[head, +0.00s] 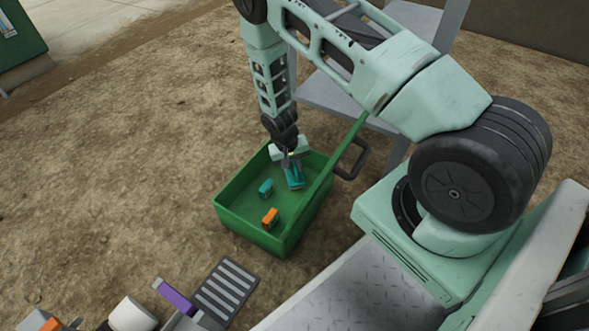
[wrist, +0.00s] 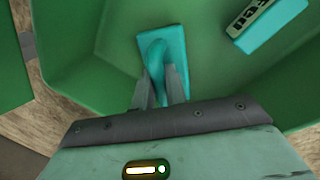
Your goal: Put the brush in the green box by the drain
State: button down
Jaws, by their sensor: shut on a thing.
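The green box (head: 245,232) stands on the dirt near the grey slatted drain (head: 227,289). My gripper (head: 291,165) reaches down inside the box and is shut on the teal brush (head: 295,179). In the wrist view, my gripper (wrist: 162,88) has its fingers on either side of the brush's rounded handle. The flat, rectangular part of the brush (wrist: 149,36) points down into the box (wrist: 75,45). I cannot tell whether the brush touches the box floor.
A small teal block (head: 265,188) with a dark label and an orange block (head: 270,217) lie in the box. A black handle (head: 352,160) sticks out beside the box's right side. A grey stand (head: 330,98) is behind. Bare dirt is free at left.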

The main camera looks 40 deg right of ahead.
jog(key=shift+r, duration=0.1)
jog(key=c, duration=1.4)
grip_release()
jog(key=shift+c, duration=0.2)
